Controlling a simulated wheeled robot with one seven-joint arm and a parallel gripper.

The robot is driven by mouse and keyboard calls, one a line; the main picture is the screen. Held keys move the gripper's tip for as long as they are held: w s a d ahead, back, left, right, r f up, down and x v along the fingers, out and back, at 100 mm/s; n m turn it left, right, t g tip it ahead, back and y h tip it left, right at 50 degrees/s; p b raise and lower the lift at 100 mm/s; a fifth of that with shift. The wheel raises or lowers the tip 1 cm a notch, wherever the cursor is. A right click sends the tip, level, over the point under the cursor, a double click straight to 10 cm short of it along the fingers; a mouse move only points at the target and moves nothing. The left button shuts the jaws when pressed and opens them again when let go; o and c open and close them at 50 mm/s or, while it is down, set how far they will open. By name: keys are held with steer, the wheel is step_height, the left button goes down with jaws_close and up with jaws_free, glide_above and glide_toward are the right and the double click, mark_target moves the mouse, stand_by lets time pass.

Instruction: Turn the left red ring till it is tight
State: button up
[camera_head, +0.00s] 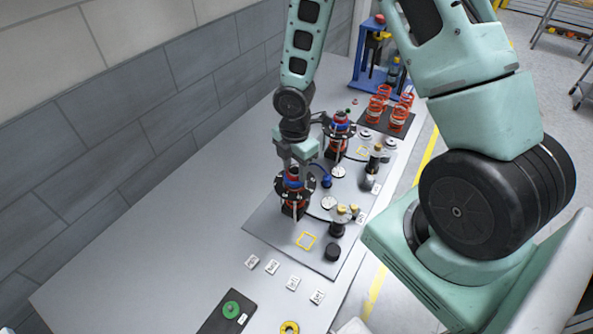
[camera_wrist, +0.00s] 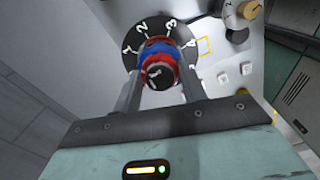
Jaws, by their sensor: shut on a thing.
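The left red ring (camera_wrist: 159,57) sits with a blue band (camera_wrist: 152,46) on an upright post in the middle of a black dial (camera_wrist: 125,58). The dial carries white marks 1 to 4. In the head view the left red ring (camera_head: 293,183) is partly covered. My gripper (camera_head: 292,168) comes down on it from above. In the wrist view the fingers of my gripper (camera_wrist: 161,66) stand one on each side of the ring and are closed on it. The fingers hide part of the ring's sides.
Small knobs (camera_head: 338,221) and a black cylinder (camera_head: 332,251) are to the right. A rack of orange-red parts (camera_head: 398,115) is farther back. The table's left side is clear.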

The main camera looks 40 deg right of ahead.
steer(key=m, duration=0.4)
steer(key=shift+m+b, duration=0.4)
steer(key=m, duration=0.4)
steer(key=shift+b, duration=0.3)
steer(key=o, duration=0.7)
steer(key=shift+o, duration=0.2)
step_height(320, 180, up, 7)
steer(key=p, duration=0.6)
steer(key=shift+r, duration=0.15)
